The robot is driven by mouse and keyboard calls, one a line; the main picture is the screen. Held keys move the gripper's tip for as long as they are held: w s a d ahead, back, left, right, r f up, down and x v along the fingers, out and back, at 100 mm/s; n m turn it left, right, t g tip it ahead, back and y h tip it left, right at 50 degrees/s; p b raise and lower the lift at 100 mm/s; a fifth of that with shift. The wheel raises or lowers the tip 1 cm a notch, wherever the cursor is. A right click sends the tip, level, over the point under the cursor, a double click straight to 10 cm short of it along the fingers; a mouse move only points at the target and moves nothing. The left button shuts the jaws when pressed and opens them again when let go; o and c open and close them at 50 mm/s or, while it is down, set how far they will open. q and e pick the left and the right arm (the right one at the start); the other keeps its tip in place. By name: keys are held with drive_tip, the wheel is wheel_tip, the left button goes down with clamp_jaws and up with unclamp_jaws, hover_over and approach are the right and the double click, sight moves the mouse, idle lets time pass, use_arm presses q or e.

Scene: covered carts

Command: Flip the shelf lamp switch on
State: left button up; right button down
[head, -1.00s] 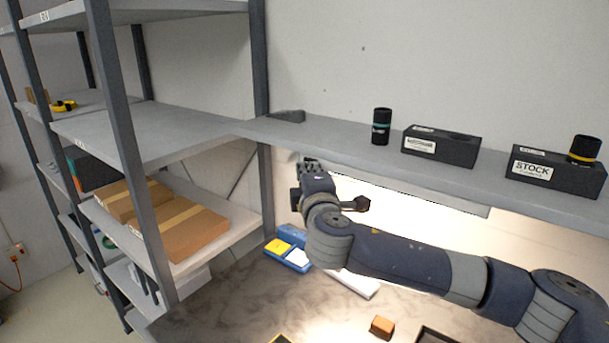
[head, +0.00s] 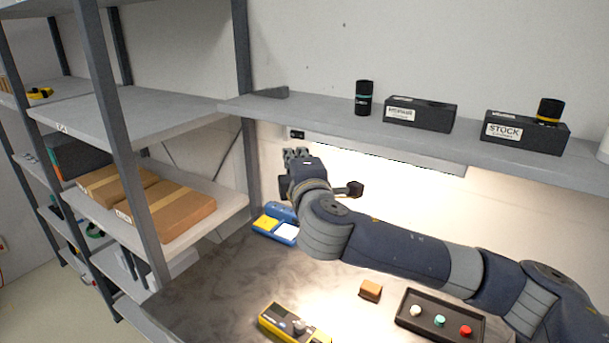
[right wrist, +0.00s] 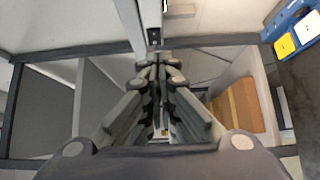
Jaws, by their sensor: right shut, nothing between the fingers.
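The shelf lamp switch (head: 297,134) is a small dark box under the left part of the long wall shelf. A pale lamp bar (head: 400,160) runs along the shelf's underside, and the wall and table below it are brightly lit. My right gripper (head: 297,154) is shut and empty, just below the switch, with a small gap in the picture. In the right wrist view, the shut fingertips (right wrist: 158,56) lie just below a small dark piece (right wrist: 154,37) that looks like the switch. I cannot tell whether they touch or which way the rocker is set. My left gripper is not in view.
The wall shelf (head: 330,122) carries a black cylinder (head: 364,98) and dark boxes, one labelled STOCK (head: 525,132). A grey rack (head: 120,115) stands at left with cartons (head: 165,208). Below are a blue case (head: 276,224), a yellow meter (head: 290,325) and a button tray (head: 440,317).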

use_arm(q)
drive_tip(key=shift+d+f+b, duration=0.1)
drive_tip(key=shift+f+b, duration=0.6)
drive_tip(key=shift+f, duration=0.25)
use_arm(e)
drive_tip(key=s+d, duration=0.1)
drive_tip(key=s, duration=0.5)
drive_tip(key=shift+r, duration=0.2)
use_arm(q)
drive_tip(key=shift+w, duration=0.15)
